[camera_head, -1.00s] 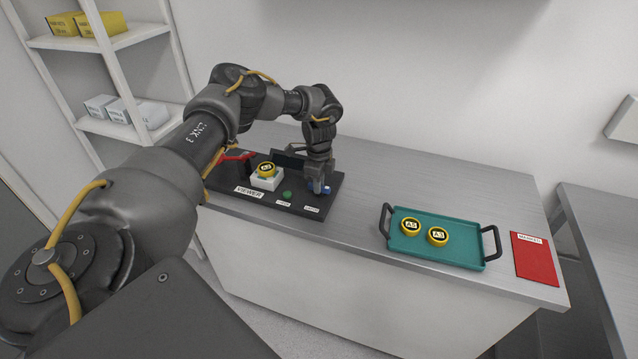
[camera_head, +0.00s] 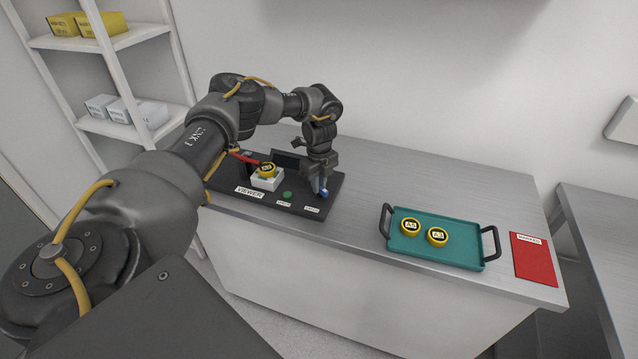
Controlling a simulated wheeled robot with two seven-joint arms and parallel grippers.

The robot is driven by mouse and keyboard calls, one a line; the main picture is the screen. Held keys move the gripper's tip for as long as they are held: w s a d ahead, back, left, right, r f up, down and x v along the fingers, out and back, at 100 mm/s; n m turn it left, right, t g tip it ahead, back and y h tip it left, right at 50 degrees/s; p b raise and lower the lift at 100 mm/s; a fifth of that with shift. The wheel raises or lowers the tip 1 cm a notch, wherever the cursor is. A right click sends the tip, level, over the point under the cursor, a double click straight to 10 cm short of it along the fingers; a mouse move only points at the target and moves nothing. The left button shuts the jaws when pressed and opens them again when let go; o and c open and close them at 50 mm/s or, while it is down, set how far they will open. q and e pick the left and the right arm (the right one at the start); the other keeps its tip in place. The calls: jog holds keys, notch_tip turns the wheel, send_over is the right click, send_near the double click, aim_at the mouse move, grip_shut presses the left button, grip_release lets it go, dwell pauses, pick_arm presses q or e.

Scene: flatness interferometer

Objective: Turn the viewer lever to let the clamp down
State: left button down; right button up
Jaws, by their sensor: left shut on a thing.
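The viewer (camera_head: 240,197) is a dark base plate with a "VIEWER" label on the counter's left part. A yellow-ringed disc (camera_head: 267,169) sits on its white block (camera_head: 266,182). The red clamp arm (camera_head: 243,156) reaches from the left to the disc's upper edge; I cannot tell whether it touches. The fingers hide part of the lever. My right gripper is out of view.
A green button (camera_head: 287,195) is on the plate left of my gripper. A teal tray (camera_head: 450,254) with two yellow-ringed discs, A5 (camera_head: 410,226) and A3 (camera_head: 437,237), stands to the right. A red mat (camera_head: 534,262) lies beyond it. The counter between plate and tray is clear.

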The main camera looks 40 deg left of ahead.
pick_arm(q)
jog(key=m, duration=0.5)
jog(key=shift+m+b, duration=0.3)
jog(key=m+b, duration=0.1)
jog(key=m, duration=0.4)
jog(key=shift+m, duration=0.3)
jog(key=c, duration=1.5)
grip_release()
jog(key=shift+o, duration=0.5)
jog(key=shift+r, duration=0.1)
